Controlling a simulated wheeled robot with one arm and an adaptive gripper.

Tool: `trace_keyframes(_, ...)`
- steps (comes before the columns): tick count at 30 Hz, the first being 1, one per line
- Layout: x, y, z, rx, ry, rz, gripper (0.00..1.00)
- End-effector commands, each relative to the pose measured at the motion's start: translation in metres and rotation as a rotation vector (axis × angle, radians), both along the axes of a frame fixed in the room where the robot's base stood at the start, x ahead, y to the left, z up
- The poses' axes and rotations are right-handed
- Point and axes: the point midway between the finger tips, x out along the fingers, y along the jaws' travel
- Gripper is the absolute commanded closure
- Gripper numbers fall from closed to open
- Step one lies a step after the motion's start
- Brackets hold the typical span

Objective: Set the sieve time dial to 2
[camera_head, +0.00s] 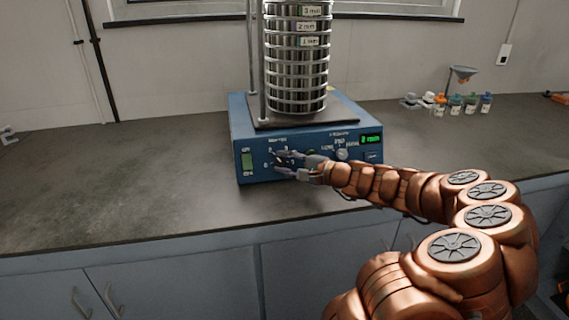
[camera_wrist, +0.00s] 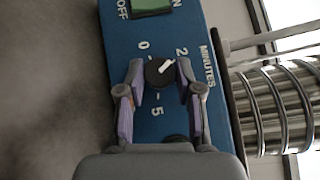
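The sieve shaker's blue base (camera_head: 246,130) sits on the counter, with the Minutes dial on its front panel. In the wrist view the dial is a black round knob (camera_wrist: 157,73) with a white pointer aimed up and right, toward the printed 2 (camera_wrist: 182,52). The printed 0 is up and left of it, and the 5 is below it. My gripper (camera_wrist: 159,70) straddles the knob, one fingertip on each side, with narrow gaps showing; it looks open. In the head view my gripper (camera_head: 281,163) is at the panel and partly covers the dial.
A green switch (camera_wrist: 150,7) marked On/Off is beside the dial. Another knob (camera_head: 341,155) and a green-lit minute display (camera_head: 370,139) are to the right. The sieve stack (camera_head: 297,65) stands on the base. Small bottles (camera_head: 455,105) are at the back right.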

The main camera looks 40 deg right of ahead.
Motion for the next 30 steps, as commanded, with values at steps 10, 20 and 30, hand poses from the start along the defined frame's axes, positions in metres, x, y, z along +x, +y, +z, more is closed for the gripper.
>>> trace_keyframes(10,0.0,0.0,0.0,-0.001,0.001,0.0,0.43)
trace_keyframes(20,-0.008,-0.004,0.0,-0.002,0.001,-0.001,0.43)
trace_keyframes(30,-0.046,-0.019,0.005,-0.002,0.0,-0.002,0.43)
